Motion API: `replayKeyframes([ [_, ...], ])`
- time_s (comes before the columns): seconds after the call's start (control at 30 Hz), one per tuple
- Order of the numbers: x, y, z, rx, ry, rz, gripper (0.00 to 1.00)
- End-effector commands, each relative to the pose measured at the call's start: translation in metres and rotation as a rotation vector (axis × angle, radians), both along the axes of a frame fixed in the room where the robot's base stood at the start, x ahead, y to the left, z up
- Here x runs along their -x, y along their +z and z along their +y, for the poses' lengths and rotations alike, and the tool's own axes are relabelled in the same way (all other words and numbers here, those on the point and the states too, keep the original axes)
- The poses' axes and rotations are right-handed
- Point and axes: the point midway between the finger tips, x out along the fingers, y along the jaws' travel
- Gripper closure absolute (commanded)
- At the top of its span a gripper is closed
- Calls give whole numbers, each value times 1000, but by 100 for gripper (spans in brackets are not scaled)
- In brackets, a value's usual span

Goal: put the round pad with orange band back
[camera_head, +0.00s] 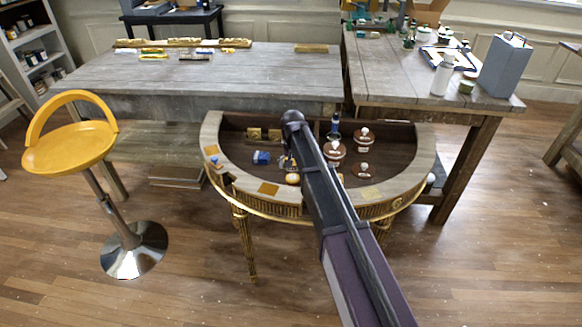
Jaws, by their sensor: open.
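The gilt half-round console (232,181) stands in the middle, with a pale rim around a dark recessed top. A small round orange-and-pale thing (292,178) lies near the front rim, just left of my arm. It may be the round pad with orange band, but it is too small to be sure. My gripper (287,163) points down over the recess just behind it, open and partly hidden by my arm. I cannot tell whether it touches anything.
Several brown round things with white tops (364,135) stand right of my arm. A blue bottle (335,124) stands behind them, a blue box (261,157) to the left. Grey tables (220,75) border the back. A yellow stool (70,148) stands left.

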Motion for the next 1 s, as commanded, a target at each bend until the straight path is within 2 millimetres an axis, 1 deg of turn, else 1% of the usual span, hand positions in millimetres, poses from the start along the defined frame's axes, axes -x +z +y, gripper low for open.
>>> replayKeyframes([
  [0.03, 0, 9, 0, 0, 0, 0, 0],
  [0.6, 0, 54, 0, 0, 0, 0, 0],
  [0.8, 0, 64, 1, 0, 1, 0, 0],
  [1.0, 0, 67, 1, 0, 1, 0, 0],
])
